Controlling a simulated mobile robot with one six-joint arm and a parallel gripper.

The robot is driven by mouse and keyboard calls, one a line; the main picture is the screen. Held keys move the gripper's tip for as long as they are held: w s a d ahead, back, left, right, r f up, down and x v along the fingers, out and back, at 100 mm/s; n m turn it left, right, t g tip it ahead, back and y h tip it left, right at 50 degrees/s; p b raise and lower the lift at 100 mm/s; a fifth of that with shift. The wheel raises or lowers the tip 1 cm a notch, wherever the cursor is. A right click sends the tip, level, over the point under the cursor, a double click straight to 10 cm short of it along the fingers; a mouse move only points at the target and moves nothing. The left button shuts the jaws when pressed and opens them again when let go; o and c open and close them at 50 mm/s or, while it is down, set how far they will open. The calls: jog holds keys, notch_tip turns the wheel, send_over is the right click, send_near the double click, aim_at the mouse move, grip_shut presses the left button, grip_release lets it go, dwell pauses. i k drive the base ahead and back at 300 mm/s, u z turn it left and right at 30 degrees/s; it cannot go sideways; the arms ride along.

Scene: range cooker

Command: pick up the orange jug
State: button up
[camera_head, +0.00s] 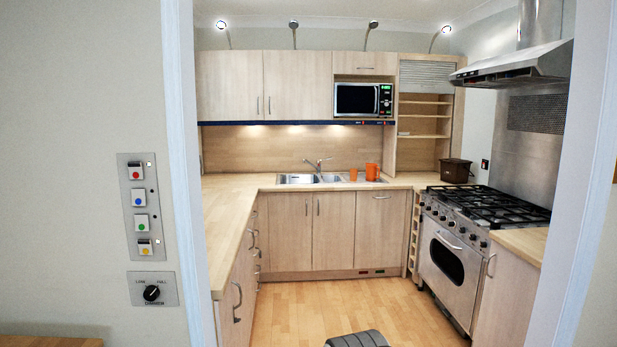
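The orange jug appears to be the larger of two small orange items (371,172) on the far worktop, just right of the sink. A smaller orange item (353,174), perhaps a cup, stands to its left. Both are far off and too small to show handles or spouts clearly. The jug looks upright. My gripper does not show; only a dark grey part, probably of my own arm, shows at the bottom edge of the view, far from the jug.
A doorway frame (181,150) stands before the kitchen. The wooden floor (310,306) inside is clear. A range cooker (452,262) is on the right, a long worktop (228,205) on the left. The sink (298,179) and a brown box (455,171) flank the orange items.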

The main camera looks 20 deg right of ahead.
aim_at(371, 168)
jog(key=z, duration=0.1)
jog(key=i, duration=1.15)
jog(key=z, duration=0.3)
jog(key=i, duration=1.55)
jog(key=z, duration=0.5)
jog(key=i, duration=1.6)
jog(key=z, duration=0.5)
jog(key=i, duration=2.85)
jog(key=z, duration=0.15)
